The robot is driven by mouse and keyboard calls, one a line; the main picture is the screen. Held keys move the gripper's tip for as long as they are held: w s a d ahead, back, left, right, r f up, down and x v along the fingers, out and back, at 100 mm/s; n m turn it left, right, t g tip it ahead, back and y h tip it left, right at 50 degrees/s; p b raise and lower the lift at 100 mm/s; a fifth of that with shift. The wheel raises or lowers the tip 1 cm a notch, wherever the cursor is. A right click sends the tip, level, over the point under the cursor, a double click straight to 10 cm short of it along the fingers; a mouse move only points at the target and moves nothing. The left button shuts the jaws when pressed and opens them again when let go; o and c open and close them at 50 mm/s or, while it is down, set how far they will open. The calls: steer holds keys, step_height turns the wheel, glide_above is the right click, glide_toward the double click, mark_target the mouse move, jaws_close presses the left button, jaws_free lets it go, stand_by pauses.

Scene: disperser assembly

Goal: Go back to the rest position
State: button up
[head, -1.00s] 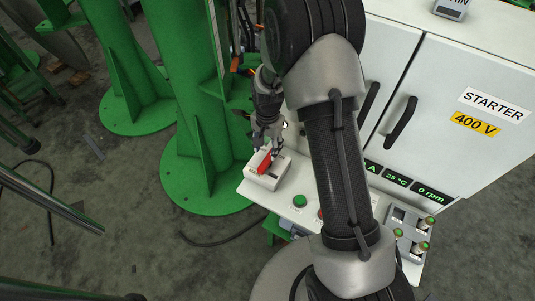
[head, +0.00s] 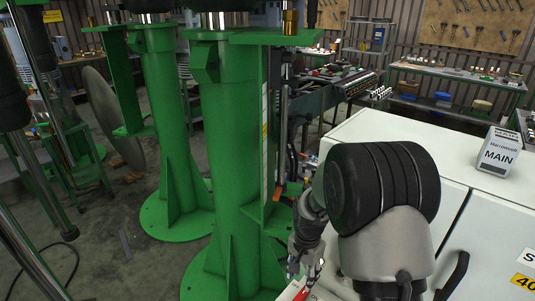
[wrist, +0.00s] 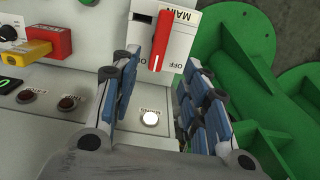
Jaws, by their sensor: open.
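My gripper (head: 306,268) is low in the head view, beside the white cabinet. In the wrist view its two blue-padded fingers (wrist: 160,68) are spread apart and empty. Just beyond the fingertips is a white switch box marked MAIN (wrist: 190,38) with a red handle (wrist: 164,42), lying roughly between the two finger lines. I cannot tell whether a finger touches the handle. In the head view only a bit of the red handle (head: 302,294) shows under the gripper, at the bottom edge. My arm is bent down toward the panel.
Green columns (head: 228,150) with flanged bases stand close left of the gripper. The panel has a lit white button (wrist: 149,118), dark red buttons and a red-yellow switch (wrist: 45,43). Benches stand behind.

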steer(key=s+r+n+t, duration=0.1)
steer(key=s+r, duration=0.2)
steer(key=r, duration=0.3)
steer(key=s+r+n, duration=0.2)
steer(key=s+r, duration=0.1)
steer(key=r, duration=0.4)
steer(key=s+r+n+t, duration=0.1)
steer(key=s+r, duration=0.3)
steer(key=r, duration=0.2)
steer(key=s+r+n+t, duration=0.1)
steer(key=s+r+n, duration=0.1)
steer(key=s, duration=0.6)
steer(key=s+r+n+t, duration=0.1)
steer(key=s+r+n, duration=0.2)
steer(key=s, duration=0.5)
steer(key=shift+r+t, duration=0.3)
steer(key=shift+r, duration=0.25)
